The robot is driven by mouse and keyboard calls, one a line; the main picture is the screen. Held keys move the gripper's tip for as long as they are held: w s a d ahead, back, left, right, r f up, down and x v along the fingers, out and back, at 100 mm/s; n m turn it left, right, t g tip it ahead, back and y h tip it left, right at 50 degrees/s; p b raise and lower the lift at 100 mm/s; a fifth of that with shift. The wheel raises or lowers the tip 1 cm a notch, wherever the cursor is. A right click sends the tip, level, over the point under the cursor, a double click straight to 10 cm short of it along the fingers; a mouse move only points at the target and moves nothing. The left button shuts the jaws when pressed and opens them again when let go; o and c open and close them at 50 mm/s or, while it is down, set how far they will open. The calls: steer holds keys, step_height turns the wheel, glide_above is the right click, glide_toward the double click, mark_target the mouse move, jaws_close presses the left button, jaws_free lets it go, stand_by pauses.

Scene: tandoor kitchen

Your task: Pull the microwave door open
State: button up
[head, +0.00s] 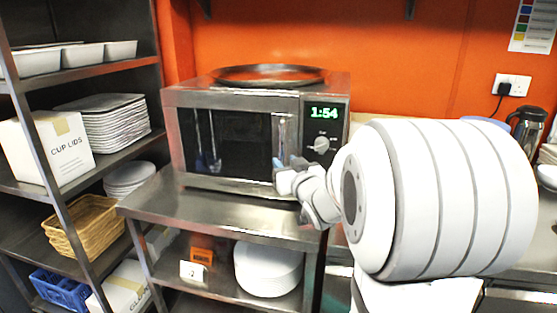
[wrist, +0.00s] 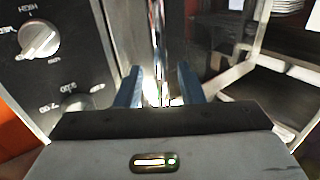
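The microwave (head: 180,98) is a steel box on a metal table, with a dark glass door (head: 230,135) that looks closed. Its upright, shiny handle (head: 278,130) is at the door's right edge, beside the control panel (head: 322,150). My gripper (head: 281,161) is at the lower part of the handle in the head view, its fingers partly hidden by my wrist. In the wrist view, the two blue fingers of my gripper (wrist: 160,80) are apart, with the bright handle (wrist: 158,45) between them. Gaps seem to show on both sides; contact is not clear.
A round dark tray (head: 268,75) lies on top of the microwave. A steel table (head: 215,215) carries the microwave, with plates (head: 268,268) on its lower shelf. A shelf rack with a cup lids box (head: 48,150) stands at left. A flask (head: 527,130) is at right.

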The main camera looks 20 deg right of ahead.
mark_target(283, 160)
steer(key=shift+w, duration=1.75)
jaws_close()
